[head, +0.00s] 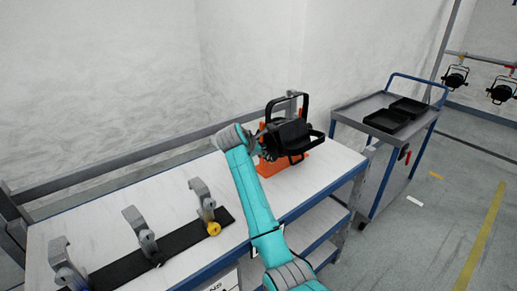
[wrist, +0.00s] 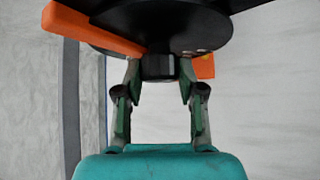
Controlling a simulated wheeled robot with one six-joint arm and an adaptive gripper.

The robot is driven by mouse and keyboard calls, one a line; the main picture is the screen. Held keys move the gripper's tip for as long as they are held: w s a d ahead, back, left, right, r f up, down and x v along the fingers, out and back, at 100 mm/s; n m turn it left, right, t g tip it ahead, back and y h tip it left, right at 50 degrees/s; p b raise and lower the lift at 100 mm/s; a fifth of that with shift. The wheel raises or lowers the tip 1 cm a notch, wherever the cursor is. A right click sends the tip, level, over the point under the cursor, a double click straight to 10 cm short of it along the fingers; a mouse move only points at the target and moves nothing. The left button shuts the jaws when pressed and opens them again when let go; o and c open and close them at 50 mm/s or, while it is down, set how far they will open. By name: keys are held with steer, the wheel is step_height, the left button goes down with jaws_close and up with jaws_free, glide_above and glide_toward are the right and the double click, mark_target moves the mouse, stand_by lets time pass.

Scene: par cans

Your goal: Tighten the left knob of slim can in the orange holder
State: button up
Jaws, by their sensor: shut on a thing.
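The slim can (head: 285,135) is black and sits in the orange holder (head: 270,167) at the right part of the workbench. Its yoke sticks up above it. The wrist view shows the can's dark round body (wrist: 170,25) close up, with orange holder parts (wrist: 90,28) beside it. A short black knob (wrist: 158,67) protrudes from the can toward my gripper. My gripper (wrist: 158,75) has its two fingers closed in on either side of this knob. In the head view my gripper (head: 256,140) meets the can's left side, and the contact itself is hidden there.
Several grey clamps (head: 141,236) stand along a black strip (head: 175,243) on the bench's left, one with a yellow knob (head: 213,229). A cart (head: 370,107) with black trays (head: 387,120) stands to the right. More lamps (head: 455,78) hang on a rail at the far right.

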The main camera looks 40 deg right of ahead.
steer(key=m+t+h, duration=0.1)
steer(key=m+t, duration=0.1)
steer(key=t, duration=0.1)
steer(key=m+t+h, duration=0.1)
steer(key=m+t, duration=0.1)
steer(key=f+m+t+h, duration=0.1)
steer(key=m+t, duration=0.2)
steer(key=shift+s+t+h, duration=0.25)
steer(key=shift+t+h, duration=0.05)
stand_by(0.3)
steer(key=shift+m, duration=0.3)
stand_by(0.5)
steer(key=o, duration=1.1)
steer(key=shift+o, duration=0.2)
steer(key=v, duration=1.2)
steer(key=shift+f, duration=0.3)
